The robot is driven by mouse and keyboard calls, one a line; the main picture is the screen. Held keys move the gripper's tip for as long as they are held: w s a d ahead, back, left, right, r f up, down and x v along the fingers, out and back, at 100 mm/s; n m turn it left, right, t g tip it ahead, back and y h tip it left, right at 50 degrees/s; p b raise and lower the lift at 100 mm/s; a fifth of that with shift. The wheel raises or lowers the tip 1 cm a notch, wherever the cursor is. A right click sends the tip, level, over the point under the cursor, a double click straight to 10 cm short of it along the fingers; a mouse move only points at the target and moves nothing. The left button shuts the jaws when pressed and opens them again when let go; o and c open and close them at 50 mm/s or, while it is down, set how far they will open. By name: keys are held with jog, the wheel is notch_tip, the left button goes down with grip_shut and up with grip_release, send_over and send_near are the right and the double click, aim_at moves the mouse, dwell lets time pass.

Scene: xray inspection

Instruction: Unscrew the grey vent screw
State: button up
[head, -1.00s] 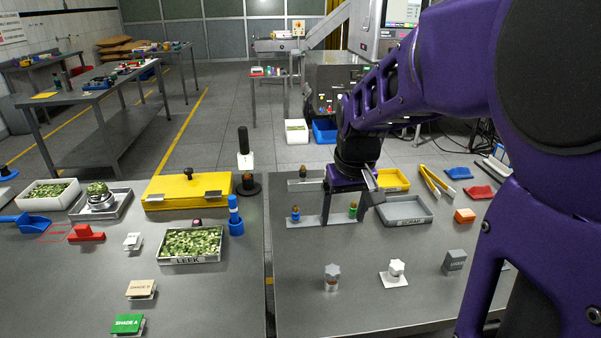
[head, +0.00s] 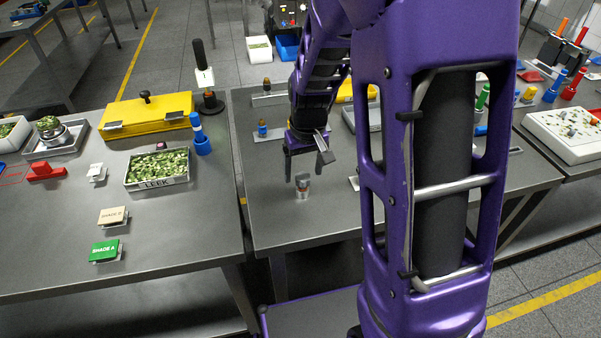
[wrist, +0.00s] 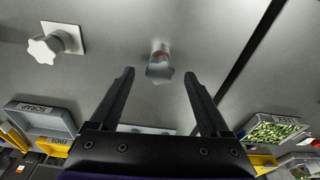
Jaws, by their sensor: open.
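The grey vent screw (head: 302,185) stands upright on the right-hand steel table, with a lobed grey knob on a narrower base showing a reddish band. My gripper (head: 307,167) is open, pointing down, just above and behind it in the head view. In the wrist view the grey screw (wrist: 159,66) appears between the tips of my open gripper (wrist: 160,74), with a visible gap to each finger. I cannot tell whether the fingers reach down to the knob's height. A white lobed knob on a white plate (wrist: 68,38) stands apart at the left in the wrist view.
A grey scrap tray (wrist: 42,115) and a rack (head: 268,135) with small bottles lie behind the screw. My arm hides the table's right part.

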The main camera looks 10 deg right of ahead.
aim_at(303, 177)
jog(key=shift+w+f, duration=0.15)
jog(key=shift+f, duration=0.65)
jog(key=shift+w+f, duration=0.1)
jog(key=shift+f, duration=0.65)
grip_shut()
